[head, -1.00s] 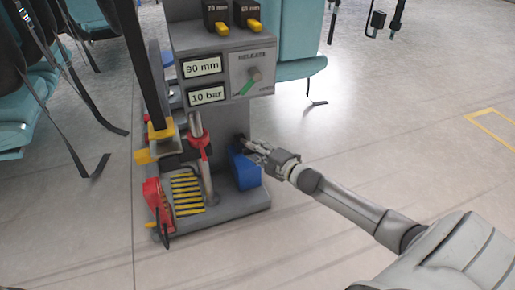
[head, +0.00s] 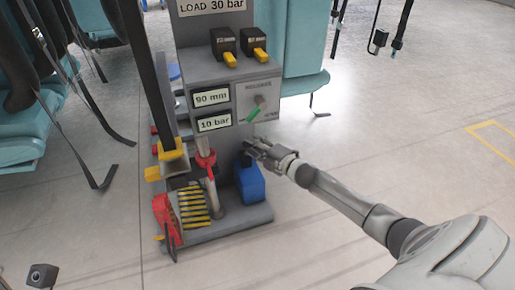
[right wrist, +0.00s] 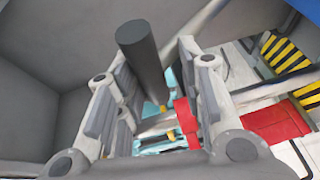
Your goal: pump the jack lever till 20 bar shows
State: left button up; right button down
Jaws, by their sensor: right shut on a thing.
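The grey jack stand (head: 222,76) is at the centre-left of the head view. Its lower display (head: 214,123) reads 10 bar, and the one above (head: 211,97) reads 90 mm. My right gripper (head: 257,151) is at the stand's right side, just above a blue block (head: 249,183). In the right wrist view, a dark round lever handle (right wrist: 142,58) stands between the fingers, and the gripper is shut on it. Most of the lever is hidden in the head view. My left gripper is out of view.
A release panel (head: 262,104) with a green-handled knob is on the stand's front. A label (head: 212,7) above reads LOAD 30 bar. A red part (head: 164,217) and yellow-striped plate (head: 192,205) sit at the base. Teal seats (head: 302,50) stand behind. The floor at right is open.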

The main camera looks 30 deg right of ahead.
jog(key=shift+w+d+r, duration=0.25)
jog(key=shift+w+r, duration=0.15)
jog(key=shift+r, duration=0.2)
jog(key=c, duration=1.3)
grip_release()
jog(key=shift+w+a+f, duration=0.15)
jog(key=shift+w, duration=0.2)
jog(key=shift+s, duration=0.1)
jog(key=v, duration=1.2)
jog(key=shift+s+a+f, duration=0.15)
jog(key=shift+f, duration=0.2)
